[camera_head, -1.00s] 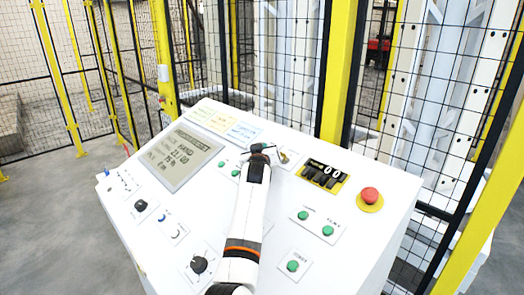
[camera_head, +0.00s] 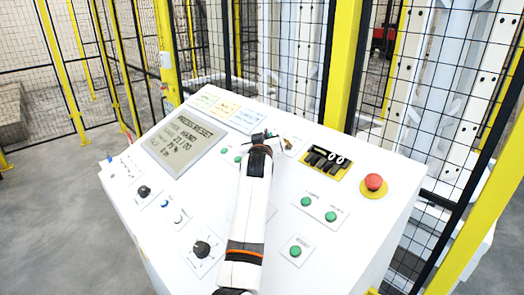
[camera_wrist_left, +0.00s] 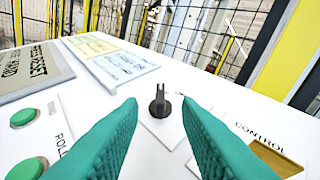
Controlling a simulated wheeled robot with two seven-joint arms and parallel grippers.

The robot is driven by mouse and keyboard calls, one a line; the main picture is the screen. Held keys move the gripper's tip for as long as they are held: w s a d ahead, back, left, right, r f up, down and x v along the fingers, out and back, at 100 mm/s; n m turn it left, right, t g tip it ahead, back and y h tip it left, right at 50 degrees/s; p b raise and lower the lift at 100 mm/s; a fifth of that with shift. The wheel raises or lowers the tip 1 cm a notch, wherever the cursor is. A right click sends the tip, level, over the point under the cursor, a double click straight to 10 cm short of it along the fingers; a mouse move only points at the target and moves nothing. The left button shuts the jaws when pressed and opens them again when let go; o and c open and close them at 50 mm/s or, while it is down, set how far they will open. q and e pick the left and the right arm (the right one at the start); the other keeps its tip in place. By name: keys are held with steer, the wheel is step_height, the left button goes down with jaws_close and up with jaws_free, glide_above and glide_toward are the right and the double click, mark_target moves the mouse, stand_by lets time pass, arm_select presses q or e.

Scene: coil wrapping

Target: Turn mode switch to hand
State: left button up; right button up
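The mode switch (camera_wrist_left: 159,103) is a small black rotary knob on a white plate. In the left wrist view its forked handle stands upright between and beyond my two teal fingers. In the head view its plate (camera_head: 294,144) shows just right of my left gripper (camera_head: 267,138), which hides much of the switch. My left gripper (camera_wrist_left: 158,125) is open, fingers apart on either side of the knob, with no visible contact. The screen (camera_head: 188,138) on the panel reads "PRESS RESET" with a line ending in "HAND". My right gripper is in no view.
The white sloped console (camera_head: 335,235) carries several green buttons (camera_head: 295,251), other black knobs (camera_head: 201,248), a yellow-framed counter (camera_head: 325,163) and a red emergency stop (camera_head: 374,182). Yellow posts and black mesh fence (camera_head: 345,70) stand close behind it.

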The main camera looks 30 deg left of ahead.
arm_select(q)
steer(key=b+v, duration=0.1)
steer(key=v, duration=0.6)
steer(key=shift+s+d+f+b, duration=0.1)
steer(key=shift+s+b, duration=0.05)
steer(key=shift+b, duration=0.15)
steer(key=shift+s+d, duration=0.2)
steer(key=shift+s, duration=0.35)
